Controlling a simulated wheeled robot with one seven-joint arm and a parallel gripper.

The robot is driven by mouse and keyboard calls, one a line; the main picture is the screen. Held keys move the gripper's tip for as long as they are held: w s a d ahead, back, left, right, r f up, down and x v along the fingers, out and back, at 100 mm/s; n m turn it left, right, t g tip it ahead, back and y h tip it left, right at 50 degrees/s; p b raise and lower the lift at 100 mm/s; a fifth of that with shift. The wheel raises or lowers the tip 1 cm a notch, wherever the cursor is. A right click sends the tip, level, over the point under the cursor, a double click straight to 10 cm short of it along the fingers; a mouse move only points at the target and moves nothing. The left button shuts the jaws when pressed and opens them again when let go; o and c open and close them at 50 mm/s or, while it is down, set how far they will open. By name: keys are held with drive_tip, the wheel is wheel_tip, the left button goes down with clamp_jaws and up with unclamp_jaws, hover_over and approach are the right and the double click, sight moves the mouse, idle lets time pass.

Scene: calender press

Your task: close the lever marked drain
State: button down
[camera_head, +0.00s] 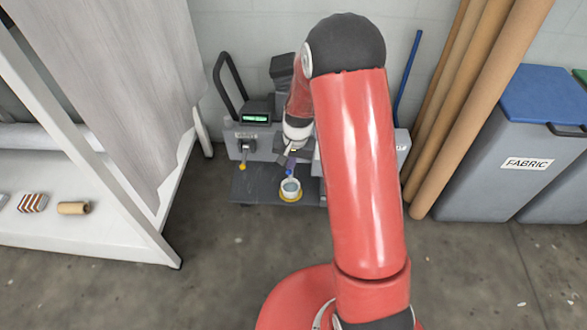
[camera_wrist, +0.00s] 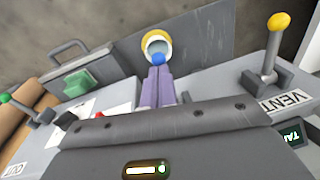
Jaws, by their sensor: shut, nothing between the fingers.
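My gripper (camera_wrist: 158,72) is shut and empty, its two purple-grey fingers together. In the wrist view its tips are at or just short of a blue knob (camera_wrist: 158,58), and I cannot tell whether they touch. In the head view, the gripper (camera_head: 291,163) points down at the front of the press, close above the blue knob (camera_head: 289,173). The knob's lever arm is hidden by the fingers. No label reading drain is legible. A white cup with a yellow rim (camera_head: 291,190) stands below the knob, and shows beyond it in the wrist view (camera_wrist: 157,38).
A yellow-knobbed lever (camera_wrist: 274,42) stands by the VENT label, right in the wrist view. A green-knobbed lever (camera_wrist: 25,108) is at left. A grey bin marked FABRIC (camera_head: 500,165) and brown rolls (camera_head: 470,120) stand right of the press. Floor in front is clear.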

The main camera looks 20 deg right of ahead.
wheel_tip(320, 180, down, 2)
drive_tip(key=shift+s+f+b, duration=0.1)
drive_tip(key=shift+b, duration=0.5)
drive_tip(key=shift+w+f+b, duration=0.2)
drive_tip(key=shift+f+b, duration=0.4)
drive_tip(key=shift+f, duration=0.45)
drive_tip(key=shift+r, duration=0.15)
drive_tip(key=shift+r+p, duration=0.55)
drive_tip(key=shift+r, duration=0.15)
